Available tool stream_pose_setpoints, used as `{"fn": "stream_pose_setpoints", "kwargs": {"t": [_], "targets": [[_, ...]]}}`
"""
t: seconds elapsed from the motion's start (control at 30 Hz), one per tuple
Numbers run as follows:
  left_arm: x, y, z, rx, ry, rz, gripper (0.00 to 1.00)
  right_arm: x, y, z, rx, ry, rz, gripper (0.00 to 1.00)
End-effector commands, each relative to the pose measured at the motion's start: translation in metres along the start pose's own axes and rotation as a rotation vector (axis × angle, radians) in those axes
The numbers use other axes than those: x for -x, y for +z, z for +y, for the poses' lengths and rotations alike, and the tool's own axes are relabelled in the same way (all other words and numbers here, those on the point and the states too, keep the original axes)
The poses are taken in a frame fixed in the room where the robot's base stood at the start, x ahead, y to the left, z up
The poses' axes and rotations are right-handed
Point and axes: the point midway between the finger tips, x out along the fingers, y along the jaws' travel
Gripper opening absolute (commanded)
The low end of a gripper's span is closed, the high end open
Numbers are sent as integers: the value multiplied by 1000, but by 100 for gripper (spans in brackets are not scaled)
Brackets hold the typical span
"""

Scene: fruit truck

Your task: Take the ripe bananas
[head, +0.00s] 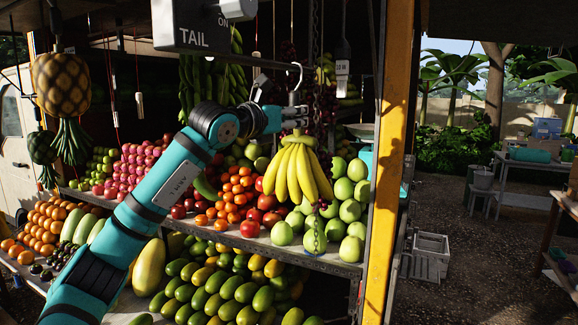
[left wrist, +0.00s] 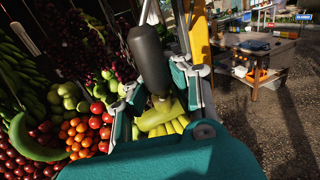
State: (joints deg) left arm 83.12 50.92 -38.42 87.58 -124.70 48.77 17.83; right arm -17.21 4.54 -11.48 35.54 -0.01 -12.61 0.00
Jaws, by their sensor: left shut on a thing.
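The ripe bananas (head: 299,174) are a yellow bunch hanging stem-up in front of the fruit shelf. My left gripper (head: 287,117) is right above them, shut at the top of the bunch. In the left wrist view, the bananas (left wrist: 166,127) show below the fingers of the left gripper (left wrist: 160,90), with their stem end between them. A dark cylinder partly hides the grip there. My right gripper is not in view.
A metal hook (head: 292,77) and chains hang close above the gripper. A yellow post (head: 388,170) stands just right of the bananas. Shelves hold green apples (head: 350,188), tomatoes, oranges and mangoes (head: 225,290). Open gravel lies to the right.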

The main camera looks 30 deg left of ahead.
Motion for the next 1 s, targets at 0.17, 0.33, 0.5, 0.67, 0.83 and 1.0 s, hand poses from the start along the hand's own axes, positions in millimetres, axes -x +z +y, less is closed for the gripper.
{"fn": "stream_pose_setpoints", "kwargs": {"t": [0.17, 0.33, 0.5, 0.67, 0.83, 1.0], "targets": [[0, 0, 0, 0, 1, 1, 0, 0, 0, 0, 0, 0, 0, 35], [0, 0, 1, 0, 1, 1, 0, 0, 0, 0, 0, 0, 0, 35], [2, 5, 0, 0, 1, -11, 0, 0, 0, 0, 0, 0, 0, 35], [1, 4, 0, 1, 1, -10, 0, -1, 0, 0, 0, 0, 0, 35], [1, 3, -3, 1, 0, -8, 0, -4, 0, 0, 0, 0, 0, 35], [0, 4, -4, 0, 0, -8, 0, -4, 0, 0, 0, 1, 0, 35]]}}
